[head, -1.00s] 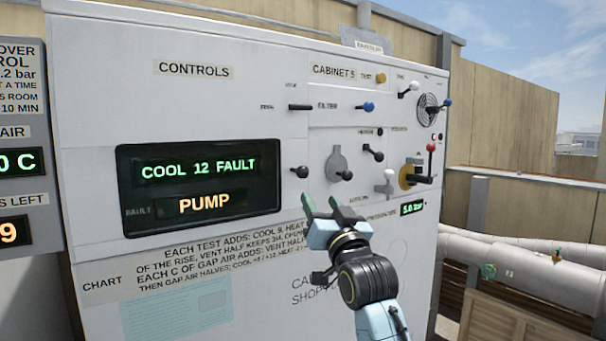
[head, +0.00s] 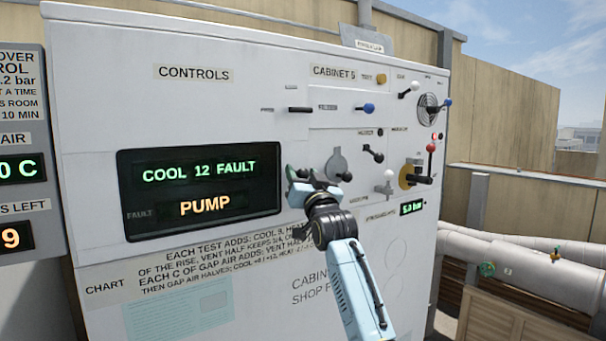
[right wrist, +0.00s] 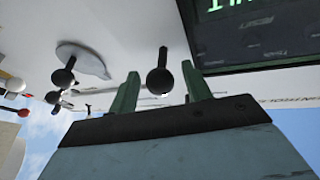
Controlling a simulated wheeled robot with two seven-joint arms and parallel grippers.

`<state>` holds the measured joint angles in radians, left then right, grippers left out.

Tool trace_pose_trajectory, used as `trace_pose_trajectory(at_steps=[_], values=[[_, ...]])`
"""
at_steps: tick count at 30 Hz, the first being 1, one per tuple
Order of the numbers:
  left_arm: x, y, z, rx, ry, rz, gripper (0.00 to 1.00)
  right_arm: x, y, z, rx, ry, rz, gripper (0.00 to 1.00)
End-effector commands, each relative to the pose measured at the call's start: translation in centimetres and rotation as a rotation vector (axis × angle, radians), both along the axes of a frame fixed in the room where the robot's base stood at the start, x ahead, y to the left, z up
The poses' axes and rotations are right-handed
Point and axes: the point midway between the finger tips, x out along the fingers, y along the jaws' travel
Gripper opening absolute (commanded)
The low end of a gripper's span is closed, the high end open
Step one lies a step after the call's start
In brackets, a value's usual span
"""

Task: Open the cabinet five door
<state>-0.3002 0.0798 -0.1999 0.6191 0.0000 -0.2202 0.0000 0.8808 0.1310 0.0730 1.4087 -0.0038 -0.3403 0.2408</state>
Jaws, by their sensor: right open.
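The cabinet five panel (head: 400,240) is a white upright face with a "CABINET 5" label (head: 333,71) near its top. A black ball knob (right wrist: 160,82) sits on the door's left side, right of the display. My right gripper (head: 301,174) is open at this knob. In the right wrist view the knob shows between its two green fingers, with gaps on both sides. In the head view the gripper mostly hides the knob. The door looks shut. My left gripper is not in view.
The display (head: 198,188) reads "COOL 12 FAULT PUMP". A grey round plate with a black knob (head: 337,165) is just right of my gripper. Blue (head: 367,108), white and red (head: 432,147) levers stand out farther right. White pipes (head: 535,265) run at the right.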

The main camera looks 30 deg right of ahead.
Motion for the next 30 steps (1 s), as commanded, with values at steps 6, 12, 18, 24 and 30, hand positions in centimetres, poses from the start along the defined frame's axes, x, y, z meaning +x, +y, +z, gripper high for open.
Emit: trace_pose_trajectory(at_steps=[6,12,18,24,30], values=[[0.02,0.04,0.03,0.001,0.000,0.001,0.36,0.19,-0.04,0.10,0.000,-0.001,0.000,0.49],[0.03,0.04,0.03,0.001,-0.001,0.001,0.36,0.18,-0.05,0.08,0.000,0.000,0.000,0.37],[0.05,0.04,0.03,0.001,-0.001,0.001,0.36,0.17,-0.04,0.07,0.000,0.000,0.000,0.11],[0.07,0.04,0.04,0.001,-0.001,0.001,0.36,0.17,-0.06,0.05,0.000,0.000,-0.001,0.00],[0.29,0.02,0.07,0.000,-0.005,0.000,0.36,-0.33,-0.74,0.00,0.002,0.001,-0.026,0.00]])
